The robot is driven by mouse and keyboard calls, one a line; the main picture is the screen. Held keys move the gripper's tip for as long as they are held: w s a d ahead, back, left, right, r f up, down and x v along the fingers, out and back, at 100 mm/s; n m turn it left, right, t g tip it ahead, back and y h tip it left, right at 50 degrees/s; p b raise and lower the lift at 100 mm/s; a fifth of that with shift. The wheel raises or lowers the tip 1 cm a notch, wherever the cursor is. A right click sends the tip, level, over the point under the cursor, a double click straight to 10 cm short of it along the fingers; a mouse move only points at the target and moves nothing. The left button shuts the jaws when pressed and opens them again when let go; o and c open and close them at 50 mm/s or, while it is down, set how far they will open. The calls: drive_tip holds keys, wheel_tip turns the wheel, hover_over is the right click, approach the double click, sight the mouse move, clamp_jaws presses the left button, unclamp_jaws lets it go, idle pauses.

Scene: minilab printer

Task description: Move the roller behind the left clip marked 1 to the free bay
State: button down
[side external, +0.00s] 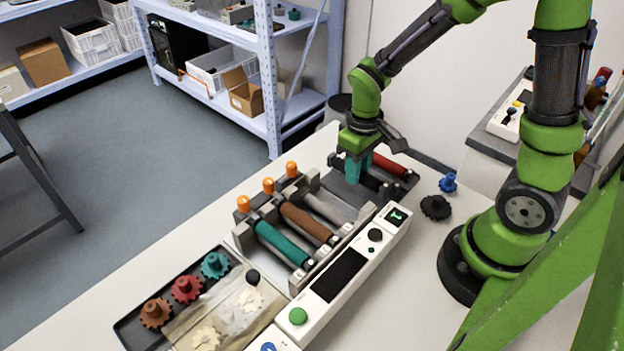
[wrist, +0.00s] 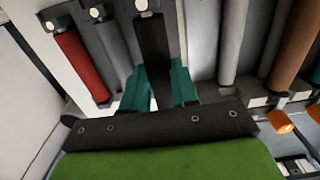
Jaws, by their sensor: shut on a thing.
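My gripper (side external: 358,168) has its two teal fingers closed around a black roller (wrist: 154,55), one finger on each side in the wrist view (wrist: 160,88). The black roller shows only partly below the fingers in the side view. In the printer, a teal roller (side external: 282,243), a brown roller (side external: 306,222) and a light grey roller (side external: 325,207) lie side by side. Orange clip knobs (side external: 268,185) stand at their left ends. The clip numbers are too small to read. I cannot tell which bay is free.
A red roller (wrist: 80,65) and a dark grey roller (wrist: 108,45) lie left of the held roller in the wrist view. A white control panel (side external: 350,262) runs along the front. A gear tray (side external: 130,330) is at lower left. Loose gears (side external: 436,207) lie at right.

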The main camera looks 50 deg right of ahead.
idle(0.3)
drive_tip(key=shift+f, duration=1.2)
drive_tip(key=shift+f, duration=0.1)
drive_tip(key=shift+f, duration=0.7)
drive_tip(key=c, duration=0.8)
unclamp_jaws()
drive_tip(key=shift+r, duration=0.1)
